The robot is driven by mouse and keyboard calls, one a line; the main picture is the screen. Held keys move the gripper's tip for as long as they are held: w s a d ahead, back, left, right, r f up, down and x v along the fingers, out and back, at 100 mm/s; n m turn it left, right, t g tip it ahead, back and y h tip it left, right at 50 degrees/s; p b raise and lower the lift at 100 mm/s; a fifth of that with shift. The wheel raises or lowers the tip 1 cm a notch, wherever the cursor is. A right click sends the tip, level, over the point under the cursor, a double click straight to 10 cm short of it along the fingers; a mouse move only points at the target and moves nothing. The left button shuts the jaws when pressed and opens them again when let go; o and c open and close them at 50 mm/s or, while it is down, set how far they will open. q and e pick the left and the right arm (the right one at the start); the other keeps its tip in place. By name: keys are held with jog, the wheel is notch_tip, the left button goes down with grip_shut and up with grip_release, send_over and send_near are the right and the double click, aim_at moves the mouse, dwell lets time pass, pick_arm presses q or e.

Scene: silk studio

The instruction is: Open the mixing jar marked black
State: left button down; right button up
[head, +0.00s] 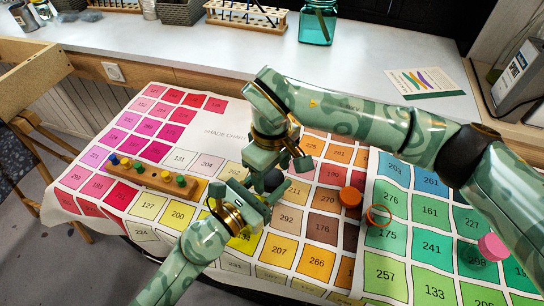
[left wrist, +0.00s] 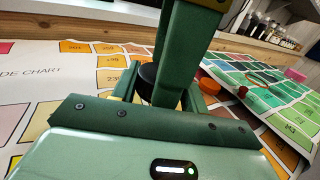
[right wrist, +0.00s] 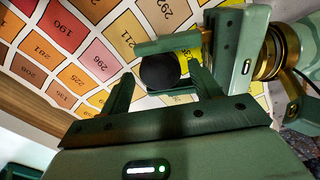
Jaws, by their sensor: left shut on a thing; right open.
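The jar with the black lid (head: 273,180) stands on the shade chart, between my two grippers in the head view. Its round black lid also shows in the right wrist view (right wrist: 158,70) and partly in the left wrist view (left wrist: 148,76). My left gripper (head: 266,192) is shut on this jar from the lower left. The jar's body is mostly hidden by the fingers. My right gripper (head: 284,168) is open, with its fingers on either side of the black lid in its own wrist view. I cannot tell whether they touch it.
A wooden rack with coloured knobs (head: 150,180) lies to the left. The white counter (head: 190,55) behind holds baskets, a tube rack (head: 246,15) and a teal glass jar (head: 318,22).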

jog(key=shift+f, duration=0.35)
jog(key=c, duration=1)
jog(key=n, duration=0.3)
jog(key=shift+n, duration=0.3)
jog(key=o, duration=1.1)
jog(key=shift+r, duration=0.15)
